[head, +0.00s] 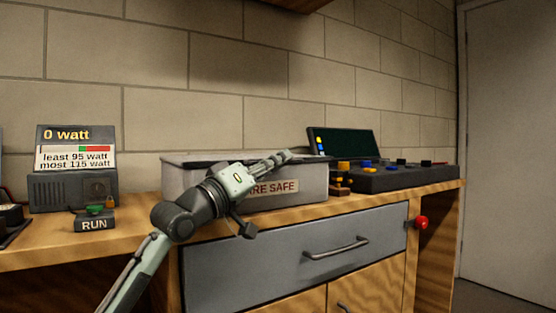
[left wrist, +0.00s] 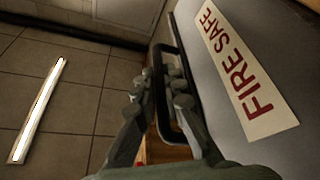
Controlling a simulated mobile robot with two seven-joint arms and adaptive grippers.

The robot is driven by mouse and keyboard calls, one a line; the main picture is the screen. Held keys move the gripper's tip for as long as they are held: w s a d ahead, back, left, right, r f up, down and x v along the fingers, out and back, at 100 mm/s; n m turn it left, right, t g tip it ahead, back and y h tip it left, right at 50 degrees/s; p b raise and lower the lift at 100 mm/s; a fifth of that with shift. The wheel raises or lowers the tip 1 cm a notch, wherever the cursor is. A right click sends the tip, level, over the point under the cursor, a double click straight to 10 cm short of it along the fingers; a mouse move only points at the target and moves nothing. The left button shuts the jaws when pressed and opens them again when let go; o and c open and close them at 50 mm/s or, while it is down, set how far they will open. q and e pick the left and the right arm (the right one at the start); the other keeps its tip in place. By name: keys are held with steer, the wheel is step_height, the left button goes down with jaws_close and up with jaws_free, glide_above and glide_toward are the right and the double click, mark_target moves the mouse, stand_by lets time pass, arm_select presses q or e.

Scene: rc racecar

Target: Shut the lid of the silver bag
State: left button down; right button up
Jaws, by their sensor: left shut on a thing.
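The silver bag (head: 313,182) stands on the wooden bench, a grey box shape with a FIRE SAFE label (head: 280,188) on its front. A dark line runs along its top; I cannot tell whether the lid lies fully down, as my arm crosses in front of it. My left gripper (head: 284,156) is at the bag's upper edge, right of its middle. In the left wrist view my left gripper (left wrist: 160,82) is shut on a black loop handle (left wrist: 187,120) beside the bag's silver, labelled surface (left wrist: 205,75). My right gripper is not in view.
On the bench, a power meter (head: 72,185) reading 0 watt and a RUN button box (head: 95,222) stand left. A dark console (head: 395,178) with a screen (head: 343,143) stands close on the right. A grey drawer (head: 290,262) is below.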

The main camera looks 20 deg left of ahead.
arm_select(q)
steer(key=shift+d+f, duration=0.3)
steer(key=shift+f, duration=0.3)
steer(key=c, duration=1.9)
jaws_free()
steer(key=shift+s+a, duration=0.1)
steer(key=shift+a+r, duration=0.1)
steer(key=shift+r, duration=0.05)
steer(key=shift+s+a, duration=0.1)
steer(key=v, duration=1.2)
steer(key=shift+r, duration=0.1)
